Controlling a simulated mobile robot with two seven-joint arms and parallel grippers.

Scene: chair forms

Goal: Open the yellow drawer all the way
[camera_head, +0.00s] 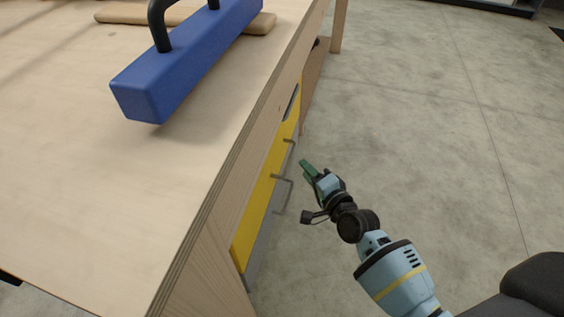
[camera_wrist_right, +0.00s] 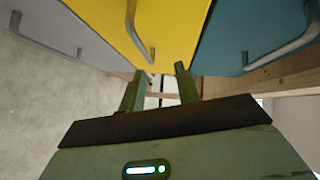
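The yellow drawer (camera_head: 262,200) is set in the side of the wooden workbench and looks shut, its front about in line with the bench side. Its grey bar handle (camera_wrist_right: 137,38) shows in the wrist view, on the yellow front (camera_wrist_right: 180,25). My right gripper (camera_head: 307,168) is beside the drawer fronts, over the floor side. In the wrist view its two green fingers (camera_wrist_right: 160,82) are spread with nothing between them. The fingertips are close to the handle's end; I cannot tell whether they touch. My left gripper is not in view.
A grey-white drawer (camera_wrist_right: 65,25) and a teal drawer (camera_wrist_right: 250,35), both with bar handles, flank the yellow one in the wrist view. A blue block with black handle (camera_head: 185,60) lies on the workbench (camera_head: 90,190). The floor (camera_head: 440,130) to the right is clear.

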